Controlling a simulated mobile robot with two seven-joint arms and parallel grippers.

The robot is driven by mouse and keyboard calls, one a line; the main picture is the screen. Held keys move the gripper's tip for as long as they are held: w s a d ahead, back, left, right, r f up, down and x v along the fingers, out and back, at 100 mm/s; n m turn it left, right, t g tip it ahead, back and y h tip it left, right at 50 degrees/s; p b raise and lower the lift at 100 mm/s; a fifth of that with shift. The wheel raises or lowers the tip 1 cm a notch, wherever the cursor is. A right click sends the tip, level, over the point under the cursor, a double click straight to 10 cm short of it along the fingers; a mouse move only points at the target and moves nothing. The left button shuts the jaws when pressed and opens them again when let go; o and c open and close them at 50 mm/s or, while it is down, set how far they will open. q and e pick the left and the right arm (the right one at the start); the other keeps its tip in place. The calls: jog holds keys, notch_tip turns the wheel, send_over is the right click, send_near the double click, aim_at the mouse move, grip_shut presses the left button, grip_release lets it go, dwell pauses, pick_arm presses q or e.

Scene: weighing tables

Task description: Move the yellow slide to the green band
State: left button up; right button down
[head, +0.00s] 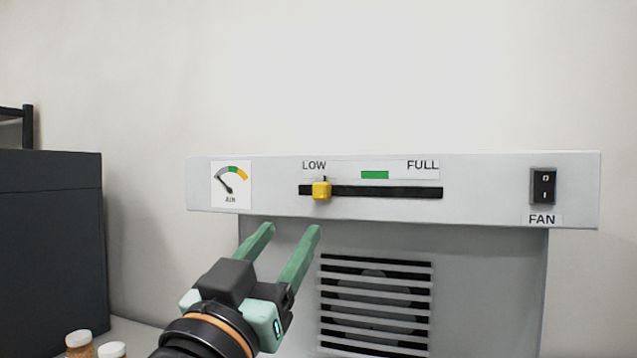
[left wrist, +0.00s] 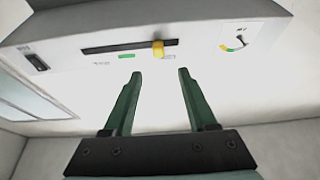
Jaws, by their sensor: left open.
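The yellow slide (head: 321,190) sits near the LOW end of a black horizontal slot (head: 390,192) on the grey panel. The green band (head: 375,175) is above the slot, right of the slide and about midway along. My left gripper (head: 290,230) is open and empty, below and left of the slide in the head view, touching nothing I can make out. In the left wrist view the yellow slide (left wrist: 158,49) shows beyond the open fingers (left wrist: 156,72), between their lines, and the green band (left wrist: 126,56) lies to its left. My right gripper is not in view.
The panel (head: 480,185) carries an AIR dial (head: 231,185) at left and a black FAN switch (head: 543,186) at right. A slatted vent (head: 375,300) is below. A dark box (head: 50,250) and small jars (head: 80,343) stand at left. Space before the slot is clear.

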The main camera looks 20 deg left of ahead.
aim_at(318, 193)
pick_arm(q)
jog(key=p+x, duration=0.7)
jog(key=x, duration=0.3)
jog(key=shift+w+d+r, duration=0.15)
jog(key=shift+w, duration=0.1)
jog(key=shift+w+r, duration=0.1)
jog(key=shift+w, duration=0.4)
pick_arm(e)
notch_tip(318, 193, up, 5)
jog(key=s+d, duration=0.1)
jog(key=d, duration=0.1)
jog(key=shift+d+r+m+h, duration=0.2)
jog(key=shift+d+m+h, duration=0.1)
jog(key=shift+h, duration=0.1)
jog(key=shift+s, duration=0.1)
pick_arm(q)
grip_shut()
